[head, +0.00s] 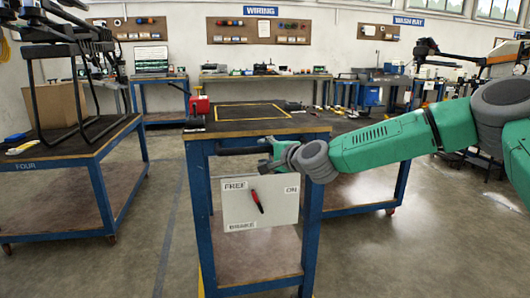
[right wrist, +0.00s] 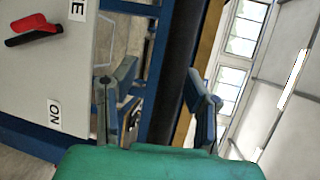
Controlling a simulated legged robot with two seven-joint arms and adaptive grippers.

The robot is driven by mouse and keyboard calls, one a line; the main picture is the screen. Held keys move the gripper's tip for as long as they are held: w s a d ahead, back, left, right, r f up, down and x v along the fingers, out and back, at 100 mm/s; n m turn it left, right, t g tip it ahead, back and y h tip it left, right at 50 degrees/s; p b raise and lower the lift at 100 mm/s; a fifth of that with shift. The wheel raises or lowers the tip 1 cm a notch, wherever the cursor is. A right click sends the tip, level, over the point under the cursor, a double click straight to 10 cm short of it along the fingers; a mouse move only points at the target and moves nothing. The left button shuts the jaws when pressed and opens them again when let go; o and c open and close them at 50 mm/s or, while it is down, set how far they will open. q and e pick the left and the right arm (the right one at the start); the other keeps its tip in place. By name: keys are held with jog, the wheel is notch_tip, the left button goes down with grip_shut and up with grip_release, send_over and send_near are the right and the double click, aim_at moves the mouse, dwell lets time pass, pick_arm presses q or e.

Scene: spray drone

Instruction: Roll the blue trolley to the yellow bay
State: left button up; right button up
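The blue trolley (head: 199,190) stands in the middle of the head view, with a dark top and a black push bar (head: 238,150) along its near side. A white panel (head: 280,205) on its front reads FREE, ON and BRAKE around a red and black lever (head: 257,201), which is tilted. My right gripper (head: 270,158) is at the right part of the bar. In the right wrist view its fingers (right wrist: 160,105) are apart, with the dark bar (right wrist: 177,70) between them; contact is unclear. My left gripper is not in view.
A red vise (head: 199,104) and a yellow outline (head: 240,113) are on the trolley top. Another blue table marked FOUR (head: 60,160) stands close on the left, bearing a cardboard box (head: 62,104). Workbenches line the back wall. Floor at the lower right (head: 420,250) is clear.

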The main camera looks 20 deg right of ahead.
jog(key=shift+r, duration=0.25)
jog(key=shift+s+r, duration=0.1)
jog(key=shift+s+d, duration=0.1)
jog(key=shift+s, duration=0.2)
jog(key=v, duration=1.1)
jog(key=shift+s+f, duration=0.1)
jog(key=shift+f, duration=0.15)
